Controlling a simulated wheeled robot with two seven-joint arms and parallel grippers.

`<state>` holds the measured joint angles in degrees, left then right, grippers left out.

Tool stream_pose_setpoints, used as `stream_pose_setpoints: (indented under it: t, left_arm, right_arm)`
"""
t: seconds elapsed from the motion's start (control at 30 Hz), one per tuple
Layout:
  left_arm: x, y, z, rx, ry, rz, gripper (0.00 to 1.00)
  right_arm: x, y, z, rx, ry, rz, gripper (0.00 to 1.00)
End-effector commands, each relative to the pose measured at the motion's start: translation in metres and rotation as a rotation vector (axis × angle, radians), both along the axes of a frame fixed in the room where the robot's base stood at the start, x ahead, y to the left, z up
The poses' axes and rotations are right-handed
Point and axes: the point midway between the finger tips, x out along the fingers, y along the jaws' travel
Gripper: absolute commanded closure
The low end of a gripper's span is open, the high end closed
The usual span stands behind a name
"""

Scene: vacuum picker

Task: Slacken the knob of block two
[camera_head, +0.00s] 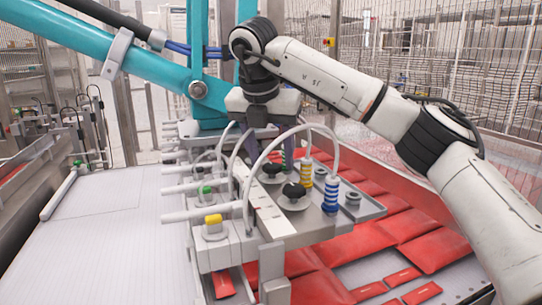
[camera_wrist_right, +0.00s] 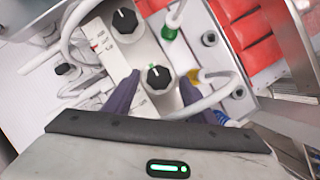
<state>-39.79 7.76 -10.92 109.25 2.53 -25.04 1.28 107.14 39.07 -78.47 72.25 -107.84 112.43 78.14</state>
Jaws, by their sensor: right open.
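My right gripper (camera_head: 262,160) reaches down from above over the row of blocks on the picker plate (camera_head: 350,218). In the right wrist view its two dark purple fingers (camera_wrist_right: 159,82) are open, one on each side of a black knob (camera_wrist_right: 157,76) with a white pointer and a green mark. I cannot tell whether they touch it. This seems to be the knob beside the yellow fitting in the head view (camera_head: 272,169). A nearer black knob (camera_head: 293,191) stands towards the blue fitting. Another black knob (camera_wrist_right: 124,21) sits near the green fitting. My left gripper is not in view.
Curved white hoses (camera_head: 334,150) arch close around the gripper. Yellow (camera_head: 306,174) and blue (camera_head: 331,195) coiled fittings stand beside the knobs. A teal beam (camera_head: 130,62) crosses behind. Red packets (camera_head: 437,250) lie below to the right; a white conveyor (camera_head: 100,240) is at left.

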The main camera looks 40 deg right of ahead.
Motion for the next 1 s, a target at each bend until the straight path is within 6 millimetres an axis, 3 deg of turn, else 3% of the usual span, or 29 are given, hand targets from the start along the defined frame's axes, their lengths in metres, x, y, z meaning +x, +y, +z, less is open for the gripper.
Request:
stream_pose_setpoints:
  t: [0.33, 0.6, 1.0]
  left_arm:
    - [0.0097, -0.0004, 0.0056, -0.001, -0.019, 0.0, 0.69]
    - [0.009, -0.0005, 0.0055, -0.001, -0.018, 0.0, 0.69]
    - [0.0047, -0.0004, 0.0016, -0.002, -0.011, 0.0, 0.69]
  right_arm:
    - [0.0014, -0.0016, -0.0055, 0.001, -0.001, 0.0, 0.49]
    - [0.0013, -0.0014, -0.0054, 0.0, 0.0, 0.001, 0.91]
    - [0.0006, -0.0022, -0.0057, 0.002, -0.001, 0.084, 0.9]
